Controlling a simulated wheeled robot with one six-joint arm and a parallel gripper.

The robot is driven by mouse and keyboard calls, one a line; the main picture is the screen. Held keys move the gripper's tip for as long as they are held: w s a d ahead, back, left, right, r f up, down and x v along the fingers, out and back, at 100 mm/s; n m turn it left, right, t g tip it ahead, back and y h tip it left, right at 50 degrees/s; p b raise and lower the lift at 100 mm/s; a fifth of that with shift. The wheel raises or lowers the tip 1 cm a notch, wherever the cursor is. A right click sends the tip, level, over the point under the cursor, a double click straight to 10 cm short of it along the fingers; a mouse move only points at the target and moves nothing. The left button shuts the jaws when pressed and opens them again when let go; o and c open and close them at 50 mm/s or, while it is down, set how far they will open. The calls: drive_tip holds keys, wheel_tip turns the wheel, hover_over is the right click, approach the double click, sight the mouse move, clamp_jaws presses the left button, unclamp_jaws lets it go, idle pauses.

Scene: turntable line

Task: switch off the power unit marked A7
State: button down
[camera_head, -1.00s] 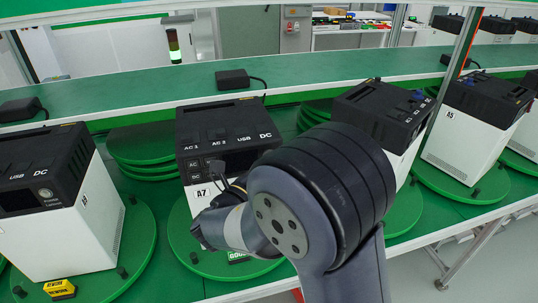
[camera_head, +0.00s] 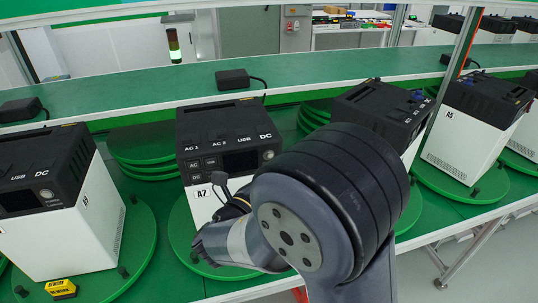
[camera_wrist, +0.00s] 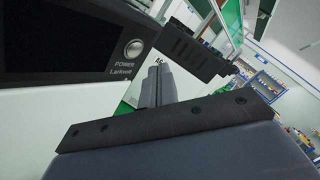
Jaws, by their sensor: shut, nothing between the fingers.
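The power unit marked A7 (camera_head: 220,123) is a white box with a black top and front panel, standing on a green turntable (camera_head: 182,240). Its label (camera_head: 202,194) is partly beside my arm. Its round silver power button (camera_head: 268,155) is at the panel's right end, by a dark display (camera_head: 240,161). In the wrist view the button (camera_wrist: 134,48) sits above the word POWER. My gripper (camera_wrist: 158,66) is shut and empty, to the right of and below the button in that view, apart from it.
Another unit (camera_head: 70,225) stands on a turntable at the left, with a yellow REWORK block (camera_head: 60,288) by it. Other units stand to the right, one marked A5 (camera_head: 465,130). A green shelf (camera_head: 150,98) with black adapters runs behind.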

drive_tip(key=shift+s+d, duration=0.25)
drive_tip(key=shift+s, duration=0.55)
drive_tip(key=shift+s+d, duration=0.2)
drive_tip(key=shift+s, duration=0.55)
drive_tip(key=shift+w+a+f+b, duration=0.15)
drive_tip(key=shift+w+b, duration=0.3)
drive_tip(key=shift+b, duration=0.1)
drive_tip(key=shift+w+a+f+b, duration=0.1)
drive_tip(key=shift+w+b, duration=0.3)
drive_tip(key=shift+b, duration=0.1)
drive_tip(key=shift+w+b, duration=0.1)
drive_tip(key=shift+b, duration=0.35)
drive_tip(key=s, duration=0.2)
drive_tip(key=s+d+p, duration=0.1)
drive_tip(key=s+p, duration=0.1)
drive_tip(key=s, duration=0.1)
drive_tip(key=shift+s+d+r, duration=0.25)
drive_tip(key=shift+s, duration=0.05)
